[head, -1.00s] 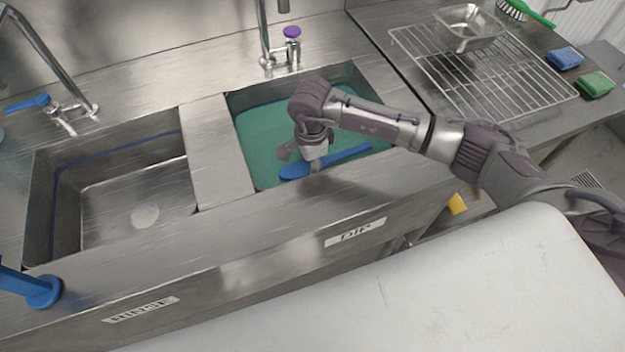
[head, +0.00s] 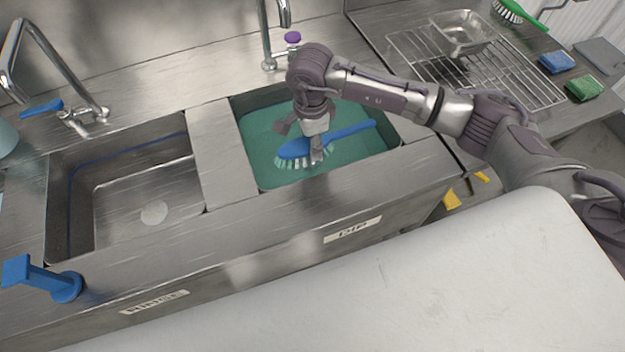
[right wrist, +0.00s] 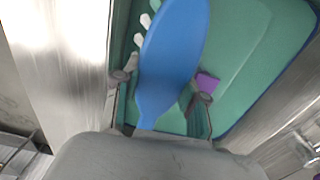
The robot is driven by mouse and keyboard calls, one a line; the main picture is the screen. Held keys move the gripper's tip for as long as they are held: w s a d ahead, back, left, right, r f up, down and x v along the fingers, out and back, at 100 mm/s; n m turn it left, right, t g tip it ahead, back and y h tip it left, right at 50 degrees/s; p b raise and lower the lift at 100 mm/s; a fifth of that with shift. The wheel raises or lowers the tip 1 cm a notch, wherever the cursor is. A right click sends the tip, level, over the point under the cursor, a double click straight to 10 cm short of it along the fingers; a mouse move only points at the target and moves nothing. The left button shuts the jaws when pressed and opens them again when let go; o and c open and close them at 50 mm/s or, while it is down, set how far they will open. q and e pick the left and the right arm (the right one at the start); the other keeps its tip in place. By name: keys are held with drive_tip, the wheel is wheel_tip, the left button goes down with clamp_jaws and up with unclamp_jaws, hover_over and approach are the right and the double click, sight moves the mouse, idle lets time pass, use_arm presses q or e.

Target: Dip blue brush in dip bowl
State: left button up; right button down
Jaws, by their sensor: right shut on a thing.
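The blue brush (head: 345,131) has a blue back and pale bristles. My right gripper (head: 318,152) is shut on it near where head and handle meet. The brush is over the right basin (head: 255,97), labelled DIP, which holds green liquid (head: 262,135). The bristles show fully and look clear of the liquid, though the exact gap cannot be told. In the right wrist view the brush (right wrist: 172,60) lies between the fingers, with green liquid behind it and some white bristles at its left edge. My left gripper is not in view.
The empty left basin (head: 125,200) is labelled RINSE. Taps stand behind both basins. A wire rack (head: 500,85) with a metal pan (head: 462,35), a green brush (head: 515,12), a blue sponge (head: 556,62) and a green sponge (head: 585,88) are at the right. A blue fixture (head: 62,285) sticks out at front left.

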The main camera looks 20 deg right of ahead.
drive_tip(key=shift+r+p, duration=1.05)
drive_tip(key=shift+r, duration=1.4)
drive_tip(key=shift+f, duration=0.1)
